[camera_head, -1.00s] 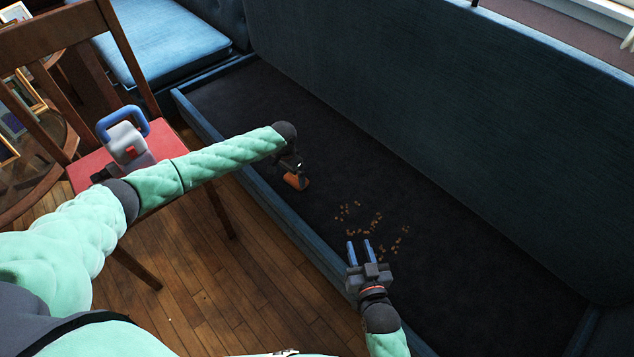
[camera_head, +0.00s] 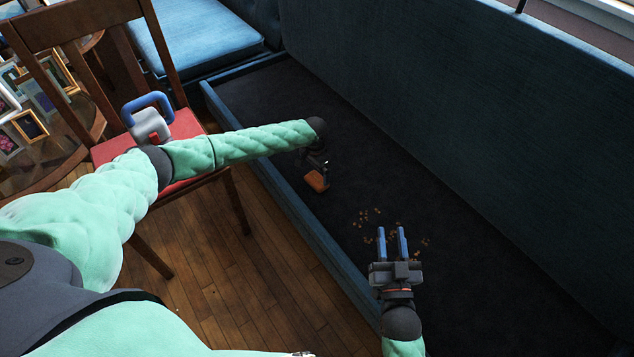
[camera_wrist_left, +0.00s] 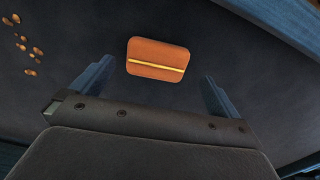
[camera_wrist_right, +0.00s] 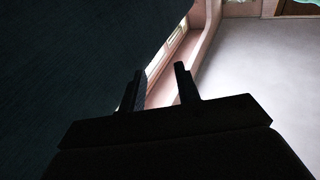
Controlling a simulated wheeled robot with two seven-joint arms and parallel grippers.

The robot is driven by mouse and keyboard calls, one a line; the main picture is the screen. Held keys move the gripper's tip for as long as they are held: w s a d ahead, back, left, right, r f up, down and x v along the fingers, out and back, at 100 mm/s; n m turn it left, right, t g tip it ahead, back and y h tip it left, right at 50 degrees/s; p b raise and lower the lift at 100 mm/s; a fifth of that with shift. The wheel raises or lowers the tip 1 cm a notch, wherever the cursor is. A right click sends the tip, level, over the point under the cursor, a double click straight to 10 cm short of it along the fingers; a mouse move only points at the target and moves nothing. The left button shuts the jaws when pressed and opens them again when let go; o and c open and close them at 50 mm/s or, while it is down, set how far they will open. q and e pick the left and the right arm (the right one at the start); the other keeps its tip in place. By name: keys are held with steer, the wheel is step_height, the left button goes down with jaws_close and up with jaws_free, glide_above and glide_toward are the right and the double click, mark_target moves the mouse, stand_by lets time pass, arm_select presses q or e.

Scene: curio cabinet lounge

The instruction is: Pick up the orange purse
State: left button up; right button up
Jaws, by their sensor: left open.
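The orange purse (camera_head: 317,181) lies on the dark floor of the open blue storage seat, just below my left gripper (camera_head: 318,170) in the head view. In the left wrist view the purse (camera_wrist_left: 158,59) is a rounded orange rectangle with a yellow strip. It sits beyond and between the two open fingers of my left gripper (camera_wrist_left: 153,85), with nothing between them. Whether the fingertips touch the purse cannot be told. My right gripper (camera_head: 392,243) has its fingers apart and is empty, over the near part of the seat. It shows also in the right wrist view (camera_wrist_right: 158,88).
Several small brown bits (camera_head: 368,216) lie on the seat floor, partly behind my right gripper. The blue front wall (camera_head: 290,205) of the seat borders it. A wooden chair with a red seat (camera_head: 185,125) holds a grey and blue object (camera_head: 150,122) at left.

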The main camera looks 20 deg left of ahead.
mark_target(315, 180)
arm_select(q)
step_height(315, 180, down, 4)
steer(key=shift+d+f+b, duration=0.1)
steer(key=shift+f+b, duration=0.1)
steer(key=shift+b, duration=0.25)
steer(key=c, duration=0.9)
arm_select(e)
step_height(315, 180, up, 11)
steer(key=s+t, duration=0.1)
steer(key=t, duration=0.3)
steer(key=shift+d+y, duration=0.4)
steer(key=shift+d, duration=0.05)
